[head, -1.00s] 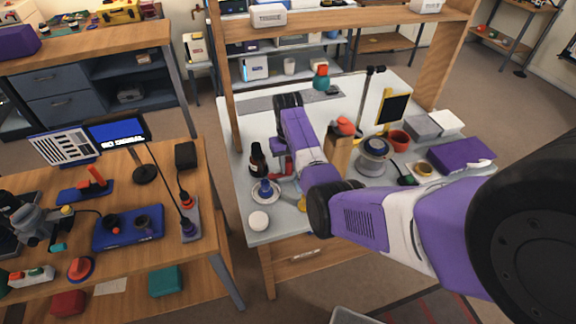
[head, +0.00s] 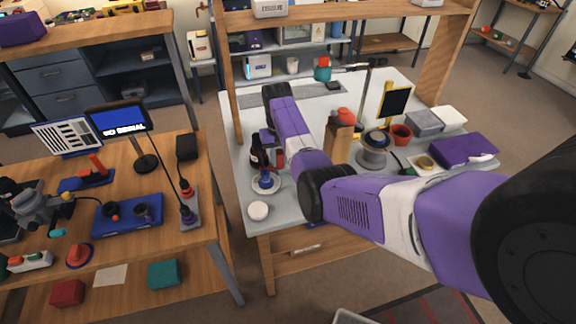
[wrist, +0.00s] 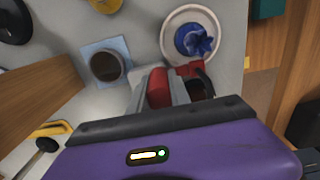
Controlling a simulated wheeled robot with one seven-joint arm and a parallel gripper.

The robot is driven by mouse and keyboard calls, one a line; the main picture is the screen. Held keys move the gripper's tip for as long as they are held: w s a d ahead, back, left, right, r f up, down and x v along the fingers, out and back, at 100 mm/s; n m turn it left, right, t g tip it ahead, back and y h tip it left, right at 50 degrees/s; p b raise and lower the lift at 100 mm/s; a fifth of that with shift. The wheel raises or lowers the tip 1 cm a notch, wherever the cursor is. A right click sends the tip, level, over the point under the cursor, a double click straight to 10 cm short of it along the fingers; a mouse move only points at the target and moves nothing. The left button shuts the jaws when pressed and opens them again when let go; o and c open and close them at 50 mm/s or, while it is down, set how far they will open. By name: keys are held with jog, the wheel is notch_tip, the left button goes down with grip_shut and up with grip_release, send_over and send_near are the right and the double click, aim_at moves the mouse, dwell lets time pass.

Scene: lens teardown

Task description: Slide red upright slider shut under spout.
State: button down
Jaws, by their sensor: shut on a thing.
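In the wrist view my gripper (wrist: 162,98) is shut on a red upright piece (wrist: 158,86), which looks like the red slider. The fingers hide much of it. Another red part (wrist: 190,70) sits just right of the fingers, with a dark round thing (wrist: 200,87) beside it. I cannot make out the spout or whether a gap is left below it. In the head view my gripper (head: 269,145) is low over the left side of the pale worktop, beside a dark bottle (head: 256,153). A little red (head: 279,159) shows by the gripper.
A blue fluted piece (wrist: 196,42) stands on a white dish (wrist: 171,30) close to the fingers. A dark cup (wrist: 106,65) sits on a light blue pad, left of them. A wooden block (head: 339,143) stands right of my arm. A white puck (head: 258,210) lies near the front edge.

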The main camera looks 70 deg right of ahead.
jog(key=shift+w+a+r, duration=0.1)
jog(key=shift+w, duration=0.15)
jog(key=c, duration=1.2)
grip_release()
jog(key=shift+a, duration=0.1)
jog(key=shift+r, duration=0.15)
notch_tip(320, 180, up, 8)
jog(key=shift+f, duration=0.25)
